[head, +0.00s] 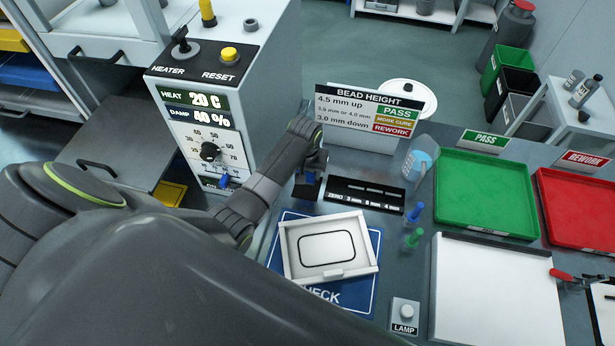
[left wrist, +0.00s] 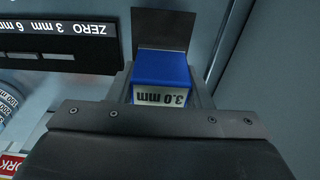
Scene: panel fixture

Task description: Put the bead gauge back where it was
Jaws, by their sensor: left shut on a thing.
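The bead gauge is a blue block with an upside-down "3.0 mm" readout in the left wrist view (left wrist: 162,78). My left gripper (head: 309,176) is shut on it, and the gauge's body shows between dark fingers. In the head view the gripper hangs just left of the black step block (head: 365,195), marked ZERO and with mm sizes, and behind the blue CHECK mat (head: 347,293). Whether the gauge touches the bench is hard to tell. My right gripper is not in view.
A white tray with a black outlined panel (head: 327,249) lies on the CHECK mat. The bead height sign (head: 366,112) stands behind the gripper. The heater cabinet (head: 215,95) is at left. Green PASS (head: 487,190) and red REWORK (head: 580,207) trays lie right.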

